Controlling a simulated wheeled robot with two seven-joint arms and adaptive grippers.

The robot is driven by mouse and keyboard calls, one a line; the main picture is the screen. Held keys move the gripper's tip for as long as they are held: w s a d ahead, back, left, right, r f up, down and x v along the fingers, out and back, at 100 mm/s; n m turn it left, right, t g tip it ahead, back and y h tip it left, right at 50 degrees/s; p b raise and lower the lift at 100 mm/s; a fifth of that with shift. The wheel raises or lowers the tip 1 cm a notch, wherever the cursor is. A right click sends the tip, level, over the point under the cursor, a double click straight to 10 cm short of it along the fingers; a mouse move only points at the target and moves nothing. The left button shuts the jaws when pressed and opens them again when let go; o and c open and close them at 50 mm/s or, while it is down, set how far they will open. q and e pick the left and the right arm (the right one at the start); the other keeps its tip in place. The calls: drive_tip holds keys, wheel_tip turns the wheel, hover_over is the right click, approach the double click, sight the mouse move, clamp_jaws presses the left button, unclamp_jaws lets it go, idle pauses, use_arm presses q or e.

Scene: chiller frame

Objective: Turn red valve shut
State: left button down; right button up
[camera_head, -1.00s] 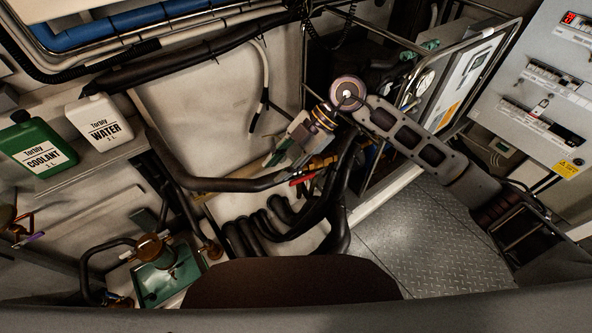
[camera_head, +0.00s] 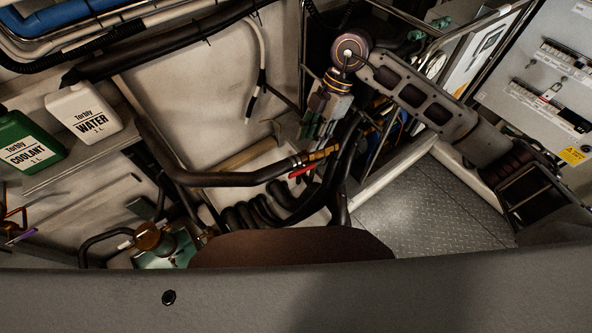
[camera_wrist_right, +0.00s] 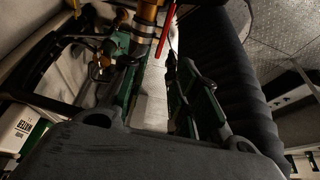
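The red valve handle (camera_head: 302,170) is a thin red lever beside a brass fitting (camera_head: 322,154) at the end of a black hose. In the right wrist view the red handle (camera_wrist_right: 166,30) shows beyond the fingertips, towards the right finger, with the brass fitting (camera_wrist_right: 144,30) to its left. My right gripper (camera_head: 312,135) is just above the valve in the head view, fingers pointing down. Its green-lined fingers (camera_wrist_right: 152,75) are apart with nothing held between them. It appears clear of the handle, though the exact distance is hard to tell. My left gripper is not in view.
Thick black hoses (camera_head: 215,179) run around the valve, with ribbed coils (camera_head: 255,213) below it. A metal frame (camera_head: 395,165) stands to the right. Water (camera_head: 85,115) and coolant (camera_head: 28,145) bottles sit on a shelf at left. Checkered floor (camera_head: 430,205) is open at right.

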sight(296, 171)
drive_tip(key=p+x, duration=0.1)
drive_tip(key=x, duration=1.2)
drive_tip(key=shift+s+a+f+p, duration=0.1)
drive_tip(key=shift+a+f+p, duration=0.1)
drive_tip(key=shift+p, duration=0.15)
drive_tip(key=shift+c, duration=0.4)
clamp_jaws()
